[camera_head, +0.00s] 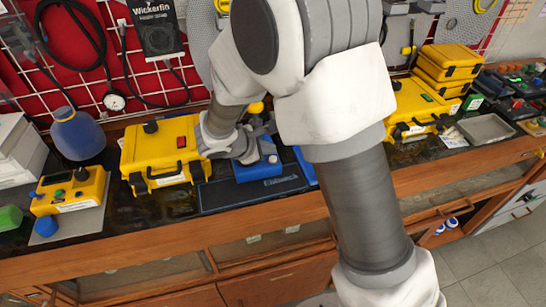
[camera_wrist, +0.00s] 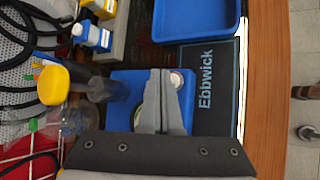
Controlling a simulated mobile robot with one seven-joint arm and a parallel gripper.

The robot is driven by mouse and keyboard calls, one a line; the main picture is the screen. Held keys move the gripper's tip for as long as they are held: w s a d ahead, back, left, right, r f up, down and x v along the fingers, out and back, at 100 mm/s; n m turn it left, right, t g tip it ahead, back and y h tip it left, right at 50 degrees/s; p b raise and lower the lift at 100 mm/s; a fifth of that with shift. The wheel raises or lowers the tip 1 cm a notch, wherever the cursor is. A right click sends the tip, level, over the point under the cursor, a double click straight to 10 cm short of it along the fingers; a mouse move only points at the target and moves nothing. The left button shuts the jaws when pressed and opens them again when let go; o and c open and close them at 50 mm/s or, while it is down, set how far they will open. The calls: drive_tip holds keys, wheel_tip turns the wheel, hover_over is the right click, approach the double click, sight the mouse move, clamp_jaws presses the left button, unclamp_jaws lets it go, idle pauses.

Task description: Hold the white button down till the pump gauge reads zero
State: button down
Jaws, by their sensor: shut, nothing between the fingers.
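A blue device (camera_wrist: 122,82) lies under my gripper (camera_wrist: 160,75) in the wrist view; its blue body also shows in the head view (camera_head: 262,167). My gripper is shut and empty, with its fingertips over the device; I cannot tell whether they touch it. A small round pale-rimmed part (camera_wrist: 177,79) shows beside the fingertips. I cannot tell whether it is the white button or a gauge. Another round rim is mostly hidden by the fingers. No gauge reading is legible. In the head view my arm covers part of the bench around the device.
A yellow case (camera_head: 158,152) stands left of my gripper in the head view. A black Ebbwick mat (camera_wrist: 212,85) and a blue tray (camera_wrist: 197,18) adjoin the device. A yellow-topped clear jar (camera_wrist: 75,118) stands close by. A dial gauge (camera_head: 115,101) hangs at the back left.

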drive_tip(key=shift+f, duration=0.1)
drive_tip(key=shift+f+b, duration=0.4)
drive_tip(key=shift+b, duration=0.25)
drive_tip(key=shift+f+b, duration=0.45)
drive_tip(key=shift+b, duration=0.05)
idle(1.6)
drive_tip(key=shift+r, duration=0.1)
idle(1.2)
drive_tip(key=shift+r+p, duration=0.5)
drive_tip(key=shift+r, duration=0.3)
wheel_tip(320, 180, up, 5)
drive_tip(key=p, duration=0.3)
idle(0.4)
